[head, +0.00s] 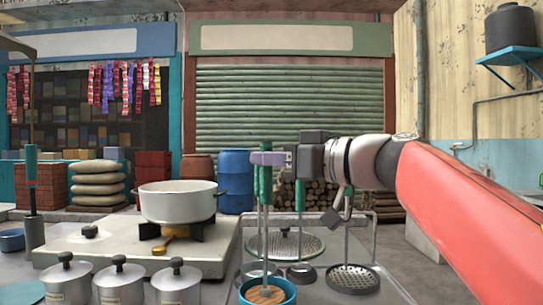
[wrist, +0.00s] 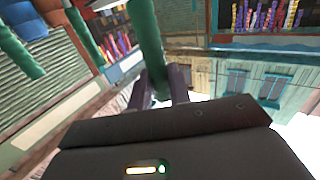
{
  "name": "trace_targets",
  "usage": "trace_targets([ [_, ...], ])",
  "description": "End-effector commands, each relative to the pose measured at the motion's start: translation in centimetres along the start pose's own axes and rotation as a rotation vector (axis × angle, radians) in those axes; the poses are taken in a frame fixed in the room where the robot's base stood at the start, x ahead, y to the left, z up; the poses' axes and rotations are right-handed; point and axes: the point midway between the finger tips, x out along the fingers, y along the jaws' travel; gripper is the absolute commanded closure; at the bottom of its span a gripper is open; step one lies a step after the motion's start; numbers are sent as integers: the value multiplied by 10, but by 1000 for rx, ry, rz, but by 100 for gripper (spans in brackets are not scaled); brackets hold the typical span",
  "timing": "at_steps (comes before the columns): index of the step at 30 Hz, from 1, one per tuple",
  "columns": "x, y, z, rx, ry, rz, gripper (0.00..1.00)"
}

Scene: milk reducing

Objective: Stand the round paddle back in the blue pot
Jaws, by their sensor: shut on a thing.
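My gripper (head: 268,159), with purple fingers, is shut on the green handle (head: 265,186) of a long tool, which stands upright. In the wrist view the green handle (wrist: 149,42) runs up between my two fingers (wrist: 160,86). The tool's thin rod goes down to the blue pot (head: 290,290) at the bottom edge. A brown, wooden-looking round surface (head: 262,295) shows in the pot's mouth, at the rod's lower end. I cannot tell whether it is the paddle's disc resting on the bottom or held just above it. The pot's lower part is cut off.
Right of the pot, a perforated skimmer (head: 352,279) and another green-handled tool (head: 300,195) hang by a wire rack (head: 374,245). A strainer disc (head: 284,245) is behind. A white pot (head: 177,202) sits on the stove (head: 105,250). Lidded metal canisters (head: 120,284) stand front left.

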Motion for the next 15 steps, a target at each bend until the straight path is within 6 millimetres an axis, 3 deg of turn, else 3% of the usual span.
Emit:
trace_targets([
  [6,0,0,-1,0,1,0,100],
  [7,0,0,-1,0,1,0,78],
  [12,0,0,0,0,1,0,56],
  [15,0,0,0,0,0,0,55],
])
